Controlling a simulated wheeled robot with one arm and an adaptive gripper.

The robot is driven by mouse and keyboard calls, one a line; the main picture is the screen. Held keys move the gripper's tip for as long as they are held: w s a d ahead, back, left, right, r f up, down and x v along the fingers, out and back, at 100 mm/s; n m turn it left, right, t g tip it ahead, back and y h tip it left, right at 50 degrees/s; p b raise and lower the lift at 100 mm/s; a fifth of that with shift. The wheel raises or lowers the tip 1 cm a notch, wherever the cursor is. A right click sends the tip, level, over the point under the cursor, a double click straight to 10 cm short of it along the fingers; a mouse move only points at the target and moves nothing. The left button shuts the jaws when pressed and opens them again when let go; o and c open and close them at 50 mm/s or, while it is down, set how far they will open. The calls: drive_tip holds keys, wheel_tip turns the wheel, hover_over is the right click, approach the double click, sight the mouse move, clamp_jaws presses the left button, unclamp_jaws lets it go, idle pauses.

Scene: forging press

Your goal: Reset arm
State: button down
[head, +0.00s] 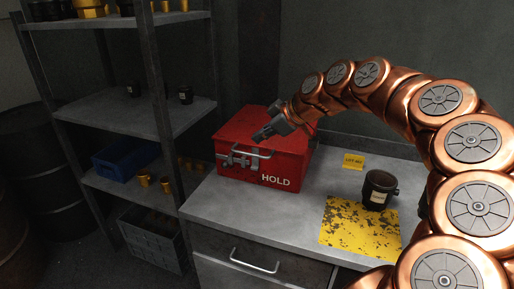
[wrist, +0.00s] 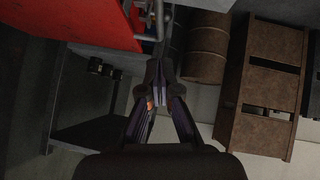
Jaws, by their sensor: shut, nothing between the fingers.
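My copper arm arches in from the right in the head view. My gripper (head: 265,134) is in front of the upper part of the red HOLD box (head: 283,163), near its latch; I cannot tell whether it touches. In the wrist view my gripper (wrist: 160,78) has its fingertips together with nothing between them. The red box also shows at the upper left of the wrist view (wrist: 100,22). Its lid looks closed, with a metal latch (head: 238,157) on the front.
The grey bench (head: 258,212) holds a black cup-like part (head: 379,189), a yellow worn mat (head: 360,229) and a yellow lot tag (head: 353,161). A metal shelf (head: 150,119) with a blue bin (head: 124,159) stands left. Brown drums (wrist: 205,48) show in the wrist view.

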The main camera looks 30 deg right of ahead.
drive_tip(key=b+v, duration=0.1)
drive_tip(key=v, duration=0.7)
drive_tip(key=s+a+f+m+g+h+p, duration=0.1)
drive_tip(key=s+a+f+g+p, duration=0.15)
drive_tip(key=s+a, duration=0.45)
drive_tip(key=s+a+f+m+g+p, duration=0.1)
drive_tip(key=s+a+f+g, duration=0.25)
drive_tip(key=a, duration=0.85)
drive_tip(key=s+f+m+g+h+p, duration=0.1)
drive_tip(key=s+f+m+g, duration=0.1)
drive_tip(key=s+f, duration=0.3)
drive_tip(key=s+f+m+g+h+p, duration=0.1)
drive_tip(key=s+f+m, duration=0.3)
drive_tip(key=s, duration=1)
drive_tip(key=shift+f+m+g+h+p, duration=0.4)
drive_tip(key=shift+m+g+h, duration=0.1)
drive_tip(key=shift+h, duration=0.2)
